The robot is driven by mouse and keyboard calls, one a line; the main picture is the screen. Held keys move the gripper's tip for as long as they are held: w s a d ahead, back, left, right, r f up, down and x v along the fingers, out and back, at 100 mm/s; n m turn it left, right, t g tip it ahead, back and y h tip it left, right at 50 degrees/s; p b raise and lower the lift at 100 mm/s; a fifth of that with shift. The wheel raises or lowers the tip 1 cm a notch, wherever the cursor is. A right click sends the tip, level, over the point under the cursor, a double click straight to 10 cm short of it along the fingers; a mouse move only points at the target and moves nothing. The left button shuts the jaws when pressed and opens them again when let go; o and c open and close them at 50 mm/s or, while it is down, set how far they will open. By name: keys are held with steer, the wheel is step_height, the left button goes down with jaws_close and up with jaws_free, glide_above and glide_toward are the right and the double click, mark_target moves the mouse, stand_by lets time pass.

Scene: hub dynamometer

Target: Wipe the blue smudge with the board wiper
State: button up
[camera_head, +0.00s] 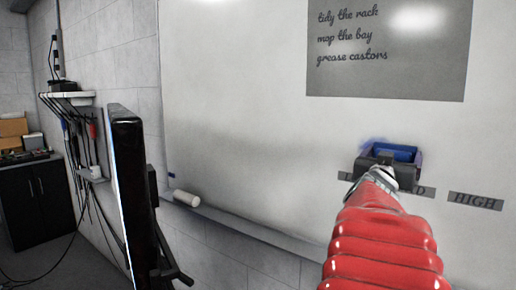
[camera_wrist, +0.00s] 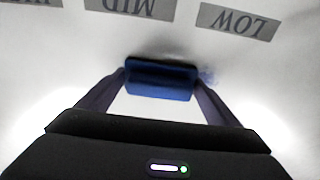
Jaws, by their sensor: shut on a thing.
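My gripper (camera_wrist: 160,85) is shut on the blue board wiper (camera_wrist: 160,80), with one finger at each end of it in the wrist view. In the head view the wiper (camera_head: 403,153) is at the whiteboard (camera_head: 250,110), above the row of labels. Part of the smudge may be hidden behind the wiper. I cannot tell for sure whether the wiper touches the board.
Labels LOW (camera_wrist: 238,21), MID (camera_wrist: 130,8) and HIGH (camera_head: 475,200) are on the board. A grey panel with writing (camera_head: 390,75) is above. A tray (camera_head: 240,222) with a white cylinder (camera_head: 187,198) runs along the bottom. A dark screen (camera_head: 125,190) stands at left.

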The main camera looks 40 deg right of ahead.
mark_target(357, 144)
steer(key=shift+w+d, duration=0.1)
steer(key=shift+w, duration=0.05)
stand_by(0.4)
steer(key=shift+w+a, duration=0.15)
steer(key=shift+w, duration=0.7)
steer(key=shift+w+a, duration=0.15)
steer(key=shift+w, duration=0.65)
steer(key=shift+w, duration=0.1)
steer(key=shift+w+a, duration=0.15)
steer(key=shift+w, duration=1.55)
steer(key=shift+w, duration=0.15)
steer(key=shift+w+a, duration=0.2)
steer(key=shift+w, duration=0.6)
steer(key=shift+w+a, duration=0.15)
steer(key=shift+w, duration=0.6)
steer(key=shift+r, duration=0.1)
steer(key=shift+r, duration=0.2)
